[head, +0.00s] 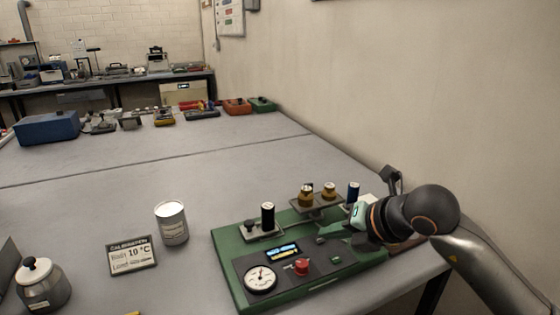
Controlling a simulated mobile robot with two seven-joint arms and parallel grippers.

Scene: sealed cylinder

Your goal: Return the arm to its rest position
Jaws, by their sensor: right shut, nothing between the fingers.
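My right arm comes in from the right edge over the corner of the table. Its gripper (343,231) is shut and empty, low over the right part of a green instrument base (225,262). A dark blue cylinder (353,193) stands just behind this gripper. Two brass-coloured cylinders stand on a small raised plate (318,206) on the base, and a black cylinder (267,215) stands on a stand at its left. The gripper and wrist hide part of the base's right side. My left gripper is not in view.
A white can (172,223), a calibration sign (132,256) and a lidded grey pot (42,284) stand left of the base. A beige wall (420,90) runs close along the right. A blue box (48,128) and several tools line the far edge; the middle table is clear.

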